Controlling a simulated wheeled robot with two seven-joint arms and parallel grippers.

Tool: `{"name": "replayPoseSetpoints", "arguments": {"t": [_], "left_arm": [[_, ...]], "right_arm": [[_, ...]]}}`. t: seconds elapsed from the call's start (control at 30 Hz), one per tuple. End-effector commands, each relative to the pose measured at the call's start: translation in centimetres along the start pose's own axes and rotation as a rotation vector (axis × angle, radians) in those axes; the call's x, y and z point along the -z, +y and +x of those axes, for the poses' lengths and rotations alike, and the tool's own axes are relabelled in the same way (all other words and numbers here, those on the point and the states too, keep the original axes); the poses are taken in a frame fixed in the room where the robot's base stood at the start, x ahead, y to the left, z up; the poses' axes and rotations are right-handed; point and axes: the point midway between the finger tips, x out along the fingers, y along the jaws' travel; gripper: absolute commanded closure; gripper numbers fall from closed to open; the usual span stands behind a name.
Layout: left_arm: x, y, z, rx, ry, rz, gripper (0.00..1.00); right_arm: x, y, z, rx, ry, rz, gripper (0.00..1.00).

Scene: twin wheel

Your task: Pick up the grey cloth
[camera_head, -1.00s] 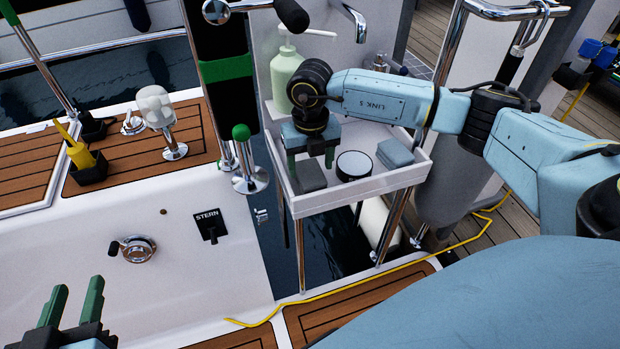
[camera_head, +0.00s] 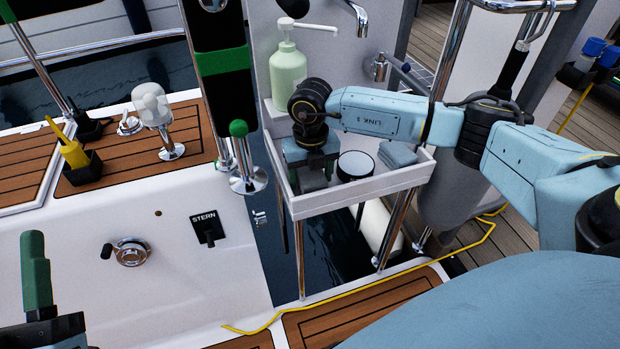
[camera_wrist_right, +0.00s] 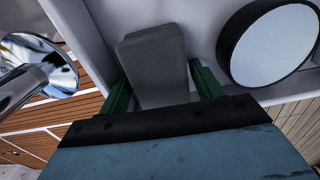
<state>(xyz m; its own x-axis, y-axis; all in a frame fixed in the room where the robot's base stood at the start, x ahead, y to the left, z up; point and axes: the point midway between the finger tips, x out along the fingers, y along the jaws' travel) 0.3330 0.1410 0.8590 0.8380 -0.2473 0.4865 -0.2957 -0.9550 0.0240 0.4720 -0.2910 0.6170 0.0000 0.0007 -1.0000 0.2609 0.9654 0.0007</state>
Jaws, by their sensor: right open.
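The grey cloth (camera_wrist_right: 155,62) is a dark folded pad in the left part of the white tray (camera_head: 362,191). In the head view it is mostly hidden under my right gripper (camera_head: 314,178). In the right wrist view the right gripper (camera_wrist_right: 162,86) is open, with its green fingers on either side of the cloth. I cannot tell whether they touch it. My left gripper (camera_head: 34,242) is at the lower left of the head view, far from the tray; only one finger shows clearly.
A round black-rimmed dish (camera_head: 356,166) stands close beside the cloth, also seen in the wrist view (camera_wrist_right: 272,42). A blue-grey folded cloth (camera_head: 398,154) lies farther right in the tray. A green pump bottle (camera_head: 288,74) stands behind. A green-capped post (camera_head: 241,150) is left.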

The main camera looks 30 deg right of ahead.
Motion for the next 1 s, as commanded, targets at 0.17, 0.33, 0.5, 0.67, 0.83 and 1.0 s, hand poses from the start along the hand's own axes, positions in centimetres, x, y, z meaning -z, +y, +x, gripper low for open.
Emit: {"name": "replayPoseSetpoints", "arguments": {"t": [0.17, 0.33, 0.5, 0.67, 0.83, 1.0], "left_arm": [[0.0, 0.0, 0.0, 0.0, -0.001, 0.0, 0.64], [0.0, 0.0, 0.0, 0.0, -0.002, 0.0, 0.64], [0.0, 0.0, 0.0, 0.0, -0.003, 0.0, 0.64], [-0.1, 0.0, 0.0, 0.0, -0.007, 0.0, 0.64], [-0.9, -0.2, 0.1, 0.004, -0.071, 0.003, 0.64], [-2.4, -0.4, -0.1, 0.01, -0.191, 0.008, 0.64]], "right_arm": [[0.0, 0.0, 0.0, 0.0, 0.0, 0.0, 0.44], [0.0, 0.0, 0.0, 0.0, 0.0, 0.0, 0.66], [0.0, 0.0, -0.1, 0.0, -0.001, 0.0, 0.68], [0.0, 0.0, -0.1, 0.0, 0.0, 0.0, 0.68], [0.1, 0.0, -0.5, 0.0, 0.0, 0.001, 0.68], [0.4, 0.0, -1.1, 0.001, -0.001, 0.001, 0.68]]}}
